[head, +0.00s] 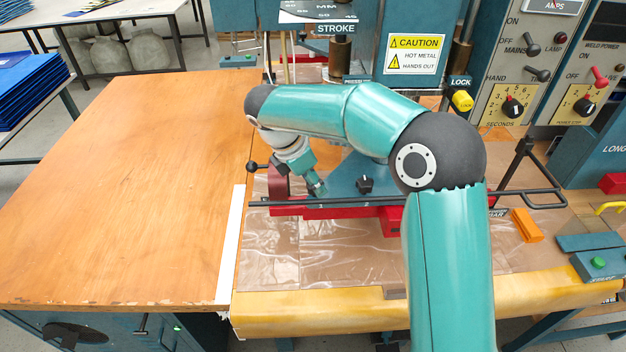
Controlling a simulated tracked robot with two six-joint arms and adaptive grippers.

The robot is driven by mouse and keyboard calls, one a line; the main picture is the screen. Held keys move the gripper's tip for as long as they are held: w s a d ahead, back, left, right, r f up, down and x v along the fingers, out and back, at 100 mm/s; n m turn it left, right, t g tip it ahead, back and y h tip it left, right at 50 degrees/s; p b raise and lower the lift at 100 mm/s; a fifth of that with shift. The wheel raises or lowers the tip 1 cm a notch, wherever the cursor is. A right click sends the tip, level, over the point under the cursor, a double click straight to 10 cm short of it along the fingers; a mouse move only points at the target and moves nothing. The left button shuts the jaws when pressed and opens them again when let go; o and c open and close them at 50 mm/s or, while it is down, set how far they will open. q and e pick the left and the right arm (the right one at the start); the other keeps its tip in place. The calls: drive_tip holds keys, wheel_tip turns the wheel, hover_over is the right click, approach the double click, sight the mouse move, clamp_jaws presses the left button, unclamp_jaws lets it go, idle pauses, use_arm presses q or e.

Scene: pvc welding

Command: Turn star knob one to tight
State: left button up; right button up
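A small black knob (365,184) stands on the sloping teal plate of the press fixture, right of my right gripper. I cannot tell from its look whether it is star knob one or how tight it is. My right gripper (317,188) points down and to the right over the left part of the fixture, apart from this black knob. Its fingers are small and partly merge with the teal behind, so their opening is unclear. My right arm crosses the middle of the view and hides part of the fixture. My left gripper is not in view.
A black rail (390,202) and a red bar (320,212) run along the fixture's front. A black ball handle (252,167) and dark red block (278,181) are left of the gripper. Clear plastic sheet (330,255) covers the bed. The wooden table (140,190) is clear.

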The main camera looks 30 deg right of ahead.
drive_tip(key=c, duration=0.5)
